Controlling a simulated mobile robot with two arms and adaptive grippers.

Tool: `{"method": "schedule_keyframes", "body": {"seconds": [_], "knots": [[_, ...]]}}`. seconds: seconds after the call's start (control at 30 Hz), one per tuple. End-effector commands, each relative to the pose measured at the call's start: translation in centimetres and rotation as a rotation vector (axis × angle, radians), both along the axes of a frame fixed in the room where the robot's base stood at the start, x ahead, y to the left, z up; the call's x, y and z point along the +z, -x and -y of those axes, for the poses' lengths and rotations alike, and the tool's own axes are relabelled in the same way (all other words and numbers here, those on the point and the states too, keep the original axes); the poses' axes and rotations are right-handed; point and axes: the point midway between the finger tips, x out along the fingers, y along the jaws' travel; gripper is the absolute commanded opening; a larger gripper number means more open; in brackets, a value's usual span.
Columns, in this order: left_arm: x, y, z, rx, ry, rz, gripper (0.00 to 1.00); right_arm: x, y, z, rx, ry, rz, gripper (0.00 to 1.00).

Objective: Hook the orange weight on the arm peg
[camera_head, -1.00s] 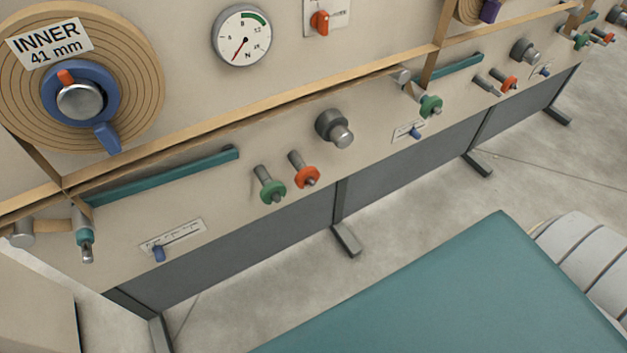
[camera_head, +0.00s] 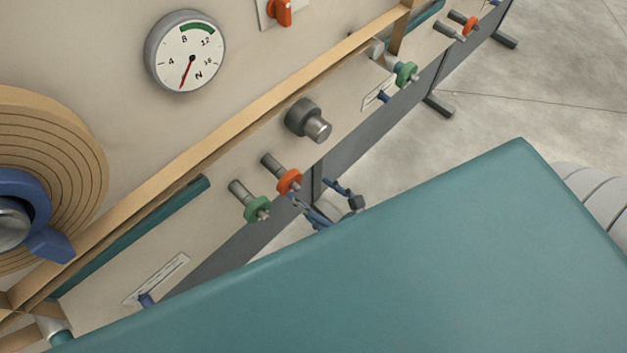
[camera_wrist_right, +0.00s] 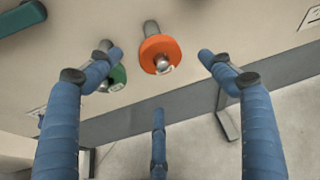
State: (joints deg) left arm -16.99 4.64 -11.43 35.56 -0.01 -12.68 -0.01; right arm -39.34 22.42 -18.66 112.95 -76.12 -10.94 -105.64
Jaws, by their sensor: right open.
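The orange weight (camera_head: 289,181) is a ring on a grey storage peg that sticks out of the cream machine panel; it also shows in the right wrist view (camera_wrist_right: 160,52). My right gripper (camera_head: 312,190) is just below and in front of it, with blue fingers spread. In the right wrist view the open fingers (camera_wrist_right: 160,75) stand to the left, right and below the weight, apart from it. The teal arm (camera_head: 135,238) slopes down to the left. Its peg end (camera_head: 58,335) is partly hidden at the lower left. My left gripper is not in view.
A green weight (camera_head: 256,208) hangs on the peg just left of the orange one, close to my left-hand finger in the wrist view. A grey knob (camera_head: 307,120) sticks out at upper right. A tan strip (camera_head: 215,152) crosses above.

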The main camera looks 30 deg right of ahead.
Motion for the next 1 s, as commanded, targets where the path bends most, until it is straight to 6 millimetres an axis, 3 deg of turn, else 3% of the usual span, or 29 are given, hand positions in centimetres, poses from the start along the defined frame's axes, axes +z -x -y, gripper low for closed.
{"method": "schedule_keyframes", "body": {"seconds": [0.27,0.63,1.0], "knots": [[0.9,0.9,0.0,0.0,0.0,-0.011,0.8,-0.2,-2.6,-0.8,0.014,0.02,0.019,0.8],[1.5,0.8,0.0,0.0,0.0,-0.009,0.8,-2.9,-8.2,-2.4,0.011,0.018,0.015,0.8],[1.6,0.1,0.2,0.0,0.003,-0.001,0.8,-3.6,-9.7,-2.8,0.013,0.018,0.014,0.8]]}}
